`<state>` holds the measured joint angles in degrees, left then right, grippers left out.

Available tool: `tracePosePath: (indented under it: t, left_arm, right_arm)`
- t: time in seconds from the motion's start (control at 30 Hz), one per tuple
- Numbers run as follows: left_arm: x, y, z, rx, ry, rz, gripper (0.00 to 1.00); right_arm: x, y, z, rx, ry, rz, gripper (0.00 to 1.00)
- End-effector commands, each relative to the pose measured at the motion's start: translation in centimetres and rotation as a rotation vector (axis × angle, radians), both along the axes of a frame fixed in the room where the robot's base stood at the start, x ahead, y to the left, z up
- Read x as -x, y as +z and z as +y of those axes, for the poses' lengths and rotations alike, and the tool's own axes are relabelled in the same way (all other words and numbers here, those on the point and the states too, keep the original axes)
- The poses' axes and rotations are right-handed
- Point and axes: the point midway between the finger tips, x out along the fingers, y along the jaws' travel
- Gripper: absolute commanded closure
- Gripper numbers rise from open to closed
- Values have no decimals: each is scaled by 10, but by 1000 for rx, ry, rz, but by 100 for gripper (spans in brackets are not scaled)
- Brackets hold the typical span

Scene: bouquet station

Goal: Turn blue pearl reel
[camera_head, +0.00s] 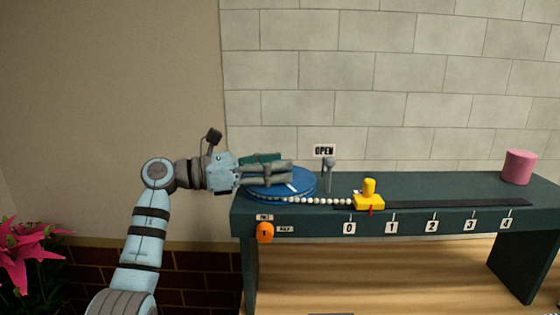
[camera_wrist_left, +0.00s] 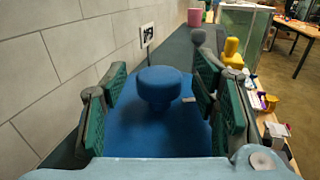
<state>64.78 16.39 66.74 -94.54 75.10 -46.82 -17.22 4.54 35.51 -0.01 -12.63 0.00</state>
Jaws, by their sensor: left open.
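The blue reel (camera_head: 305,188) lies flat at the left end of the dark green bench, and a string of white pearls (camera_head: 325,201) runs from its front edge to the right. My left gripper (camera_head: 284,172) is over the reel, reaching in from the left. In the left wrist view, the reel's disc (camera_wrist_left: 150,138) has a round blue knob (camera_wrist_left: 160,88) standing on it. The open green-padded fingers of my left gripper are on either side of the knob, with gaps on both sides. In the head view the knob is hidden behind the gripper. My right gripper is not in view.
A yellow slider (camera_head: 368,198) sits at mark 0 on a dark track (camera_head: 450,203) numbered to 4. An orange knob (camera_head: 265,233) is on the bench front. A pink cylinder (camera_head: 518,167) stands far right.

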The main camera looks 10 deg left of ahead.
Motion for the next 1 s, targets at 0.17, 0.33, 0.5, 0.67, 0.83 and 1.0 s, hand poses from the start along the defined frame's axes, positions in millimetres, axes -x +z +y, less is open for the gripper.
tracePosePath:
  t: [0.17, 0.33, 0.5, 0.67, 0.83, 1.0]
  left_arm:
    - [-6, 0, -11, -1, 0, 0, 46]
    - [-7, 0, -12, -1, 0, 0, 46]
    - [-6, -1, -12, -1, 0, 0, 62]
    - [-6, -1, -12, -1, 0, 0, 87]
    - [-6, -1, -12, 0, 0, 1, 100]
    - [-5, -1, 1, -4, -21, 7, 100]
  right_arm:
    - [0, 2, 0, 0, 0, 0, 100]
    - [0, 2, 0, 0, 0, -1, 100]
    - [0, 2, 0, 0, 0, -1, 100]
    - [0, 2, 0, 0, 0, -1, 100]
    - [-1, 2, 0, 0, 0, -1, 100]
    - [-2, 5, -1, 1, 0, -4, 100]
